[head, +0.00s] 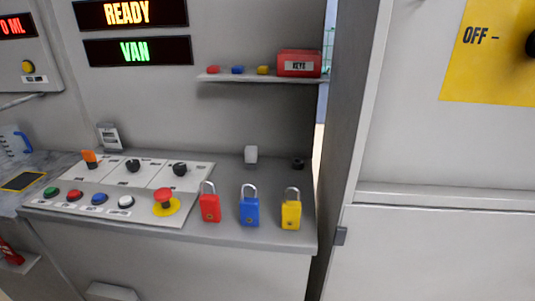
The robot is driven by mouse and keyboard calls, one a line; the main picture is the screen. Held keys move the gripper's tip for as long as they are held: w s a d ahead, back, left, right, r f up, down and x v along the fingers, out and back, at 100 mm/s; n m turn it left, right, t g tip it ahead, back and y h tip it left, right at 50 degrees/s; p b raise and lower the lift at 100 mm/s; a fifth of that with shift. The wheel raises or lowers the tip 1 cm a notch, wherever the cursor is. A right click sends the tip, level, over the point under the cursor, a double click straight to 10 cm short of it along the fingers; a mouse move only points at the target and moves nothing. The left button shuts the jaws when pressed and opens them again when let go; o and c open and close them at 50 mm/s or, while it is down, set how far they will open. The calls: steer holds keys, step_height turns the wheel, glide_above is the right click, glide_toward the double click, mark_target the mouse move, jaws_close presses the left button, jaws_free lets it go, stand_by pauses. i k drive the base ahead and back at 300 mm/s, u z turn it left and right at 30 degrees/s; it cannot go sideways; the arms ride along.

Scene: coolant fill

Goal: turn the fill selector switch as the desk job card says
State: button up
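A light control panel (75,208) lies on the grey desk at the left. Its upper row has an orange switch (90,156), a black knob (133,166) and a second black knob (180,169). Their labels are too small to read, so I cannot tell which one is the fill selector or where it points. A small grey-and-white item (109,137) stands behind the panel; I cannot tell whether it is the job card. My gripper is not in view.
The panel's front row has several coloured buttons and a red emergency knob (164,199). Red (209,207), blue (249,211) and yellow (291,214) padlocks stand right of it. Displays above read READY (127,12) and VAN (135,51). A shelf (225,78) holds a red box (299,63).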

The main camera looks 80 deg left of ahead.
mark_target(133, 166)
steer(key=u, duration=3.35)
